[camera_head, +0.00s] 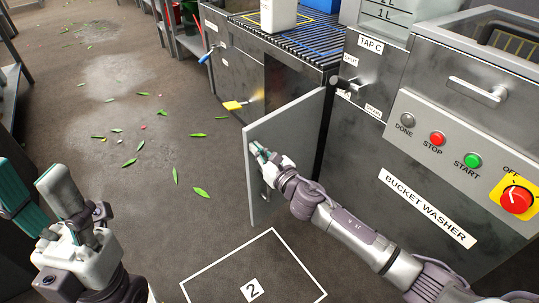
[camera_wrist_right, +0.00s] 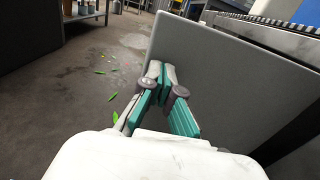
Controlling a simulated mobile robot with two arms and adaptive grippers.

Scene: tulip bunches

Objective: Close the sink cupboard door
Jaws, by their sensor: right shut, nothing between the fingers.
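The sink cupboard door (camera_head: 290,125) is a grey panel standing open, swung out into the aisle from its right side. It also fills much of the right wrist view (camera_wrist_right: 235,95). The dark cupboard opening (camera_head: 281,82) shows behind its top edge. My right gripper (camera_head: 260,150) is shut and empty, on the near side of the panel close to its free edge. In the wrist view its fingertips (camera_wrist_right: 160,72) overlap the panel; I cannot tell whether they touch. My left gripper (camera_head: 38,185) is open and empty at the lower left, away from the door.
The bucket washer (camera_head: 425,205) with its buttons stands right of the door. A slatted rack (camera_head: 290,42) lies above the cupboard. The floor left of the door is open, with scattered leaves (camera_head: 201,192) and a marked square (camera_head: 252,288).

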